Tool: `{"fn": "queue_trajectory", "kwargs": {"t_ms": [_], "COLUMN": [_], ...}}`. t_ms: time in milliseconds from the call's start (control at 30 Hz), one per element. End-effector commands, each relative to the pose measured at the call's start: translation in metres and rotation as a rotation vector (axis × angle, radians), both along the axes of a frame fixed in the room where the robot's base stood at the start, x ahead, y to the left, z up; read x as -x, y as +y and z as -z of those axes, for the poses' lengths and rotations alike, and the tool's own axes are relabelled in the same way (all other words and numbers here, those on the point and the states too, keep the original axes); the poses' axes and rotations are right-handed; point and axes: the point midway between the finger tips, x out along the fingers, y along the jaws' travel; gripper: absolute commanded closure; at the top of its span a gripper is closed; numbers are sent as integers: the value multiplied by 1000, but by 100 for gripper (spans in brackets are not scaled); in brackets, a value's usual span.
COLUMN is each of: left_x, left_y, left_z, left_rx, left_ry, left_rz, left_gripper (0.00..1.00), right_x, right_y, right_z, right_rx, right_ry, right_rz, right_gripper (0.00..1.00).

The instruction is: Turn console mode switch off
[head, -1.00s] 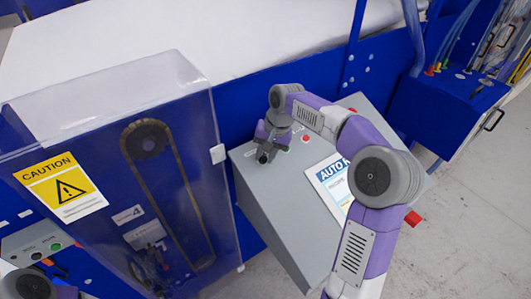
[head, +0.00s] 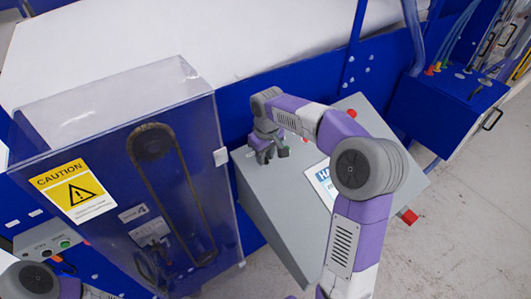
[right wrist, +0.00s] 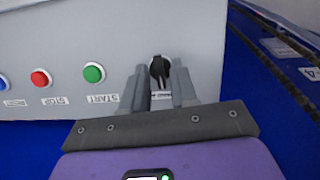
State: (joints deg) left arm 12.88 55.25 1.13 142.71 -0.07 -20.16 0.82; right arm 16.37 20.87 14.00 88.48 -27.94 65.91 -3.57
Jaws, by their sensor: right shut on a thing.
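The grey console (head: 290,215) has a sloped top panel in the head view. My right gripper (head: 265,157) is at the panel's far left part. In the right wrist view, the black mode switch (right wrist: 159,72) sits on the panel face between the two fingers of my right gripper (right wrist: 161,80). The gripper is shut on the switch, which stands roughly upright in that view. In the head view my gripper hides the switch. A display (head: 323,183) on the console shows large letters starting with "H", partly hidden by my right arm. My left gripper is out of view.
Green START (right wrist: 94,72), red STOP (right wrist: 40,78) and blue (right wrist: 3,83) buttons line the panel beside the switch. A clear guard with a yellow caution sign (head: 75,190) stands left of the console. A red part (head: 408,216) sticks out on the console's right side.

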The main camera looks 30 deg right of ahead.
Motion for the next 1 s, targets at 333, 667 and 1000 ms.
{"fn": "queue_trajectory", "kwargs": {"t_ms": [333,667,1000], "left_x": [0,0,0], "left_y": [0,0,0], "left_z": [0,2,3], "left_rx": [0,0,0], "left_ry": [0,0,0], "left_rz": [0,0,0], "left_gripper": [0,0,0], "right_x": [0,0,1], "right_y": [2,3,4], "right_z": [-1,-1,-1], "right_rx": [124,216,261], "right_ry": [-15,-23,-27], "right_rz": [-303,-529,-643], "right_gripper": [100,100,100]}}
